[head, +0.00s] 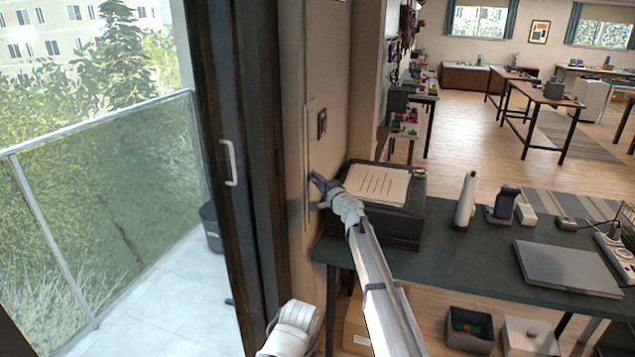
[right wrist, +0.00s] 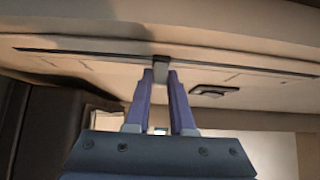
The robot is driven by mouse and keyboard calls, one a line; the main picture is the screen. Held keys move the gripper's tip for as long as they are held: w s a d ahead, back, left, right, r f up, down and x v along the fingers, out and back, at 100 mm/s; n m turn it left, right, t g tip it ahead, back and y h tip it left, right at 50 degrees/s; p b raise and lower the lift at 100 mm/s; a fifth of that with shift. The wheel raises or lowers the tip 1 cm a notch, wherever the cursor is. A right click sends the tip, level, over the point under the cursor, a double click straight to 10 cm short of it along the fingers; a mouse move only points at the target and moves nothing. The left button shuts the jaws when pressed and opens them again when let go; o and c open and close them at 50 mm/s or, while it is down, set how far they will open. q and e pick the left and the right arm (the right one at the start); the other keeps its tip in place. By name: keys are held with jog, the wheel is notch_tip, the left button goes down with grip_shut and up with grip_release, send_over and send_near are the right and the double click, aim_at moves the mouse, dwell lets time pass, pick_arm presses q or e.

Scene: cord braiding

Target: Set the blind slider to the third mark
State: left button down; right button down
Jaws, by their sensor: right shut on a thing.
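The blind slider's track (head: 308,140) is a narrow upright slot in the beige wall beside the door frame. In the right wrist view the track (right wrist: 85,53) runs across the picture as a dark line. The slider (right wrist: 160,62) is a small dark grey knob on it. My right gripper (head: 313,190) is at the lower part of the track, and its purple fingers (right wrist: 160,78) are shut on the slider. Faint short marks (right wrist: 85,66) lie beside the track; they are too small to number surely. My left gripper does not show.
A black printer (head: 385,224) with paper on top stands close right of my right gripper, on a dark table (head: 455,262). A wall switch plate (head: 322,124) is above the gripper. A glass door with a white handle (head: 231,163) is at left.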

jog(key=c, duration=0.8)
grip_release()
jog(key=shift+o, duration=0.2)
jog(key=shift+s, duration=0.1)
jog(key=v, duration=0.7)
jog(key=shift+s+d, duration=0.15)
jog(key=shift+s, duration=0.15)
